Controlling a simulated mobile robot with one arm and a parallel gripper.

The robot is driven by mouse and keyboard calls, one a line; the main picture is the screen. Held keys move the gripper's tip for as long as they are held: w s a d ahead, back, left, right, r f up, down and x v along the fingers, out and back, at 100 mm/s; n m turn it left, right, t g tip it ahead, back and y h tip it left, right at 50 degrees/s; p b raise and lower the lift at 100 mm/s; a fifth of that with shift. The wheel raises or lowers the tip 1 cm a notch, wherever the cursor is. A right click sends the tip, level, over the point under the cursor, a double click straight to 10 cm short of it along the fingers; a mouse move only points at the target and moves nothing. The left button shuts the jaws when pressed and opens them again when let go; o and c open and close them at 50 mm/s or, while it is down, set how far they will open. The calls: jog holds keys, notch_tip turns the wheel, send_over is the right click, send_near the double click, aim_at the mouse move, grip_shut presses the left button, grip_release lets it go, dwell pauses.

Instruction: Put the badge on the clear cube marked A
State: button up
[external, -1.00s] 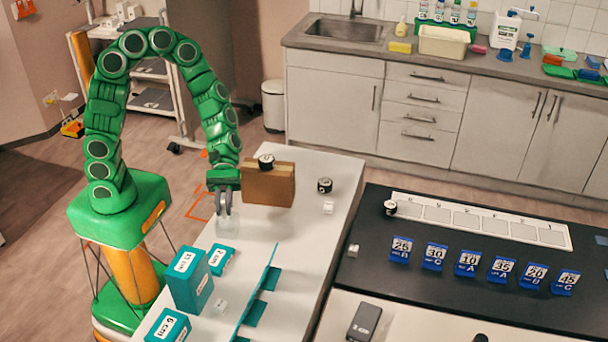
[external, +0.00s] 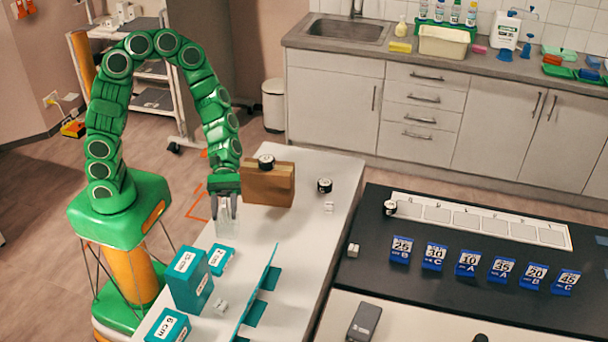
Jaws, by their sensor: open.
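My gripper (external: 223,212) points straight down over the white table, its two fingers spread apart. Beneath and between the fingertips is a clear, see-through block (external: 228,226), partly hidden by the fingers; no letter on it can be read. Whether the fingers touch it cannot be told. No object can be made out as the badge with certainty. Small white pieces lie on the white table by the teal boxes (external: 220,306) and farther back to the right (external: 329,208); another white piece (external: 353,250) is on the black surface.
A brown block (external: 268,187) with a black-and-white disc on top (external: 266,161) stands just right of my gripper. Teal boxes (external: 188,280) and a teal upright panel (external: 258,290) stand in front. Blue number cards (external: 467,264) line the black table.

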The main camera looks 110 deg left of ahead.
jog(key=shift+a+r, duration=0.1)
jog(key=shift+r, duration=0.05)
jog(key=v, duration=1.2)
jog(key=shift+w, duration=0.1)
jog(key=s+d+m+g+y, duration=0.5)
jog(key=s+d+m+g, duration=0.2)
jog(key=s+d+m, duration=0.5)
jog(key=s+a+r+m+y, duration=0.2)
jog(key=s+a+m+y, duration=0.1)
jog(key=s+m, duration=0.2)
jog(key=s+a+r+m+y, duration=0.2)
jog(key=s+a+m+y, duration=0.1)
jog(key=s, duration=0.6)
jog(key=shift+a+m+y, duration=0.25)
jog(key=shift+m+y, duration=0.55)
jog(key=shift+m, duration=0.4)
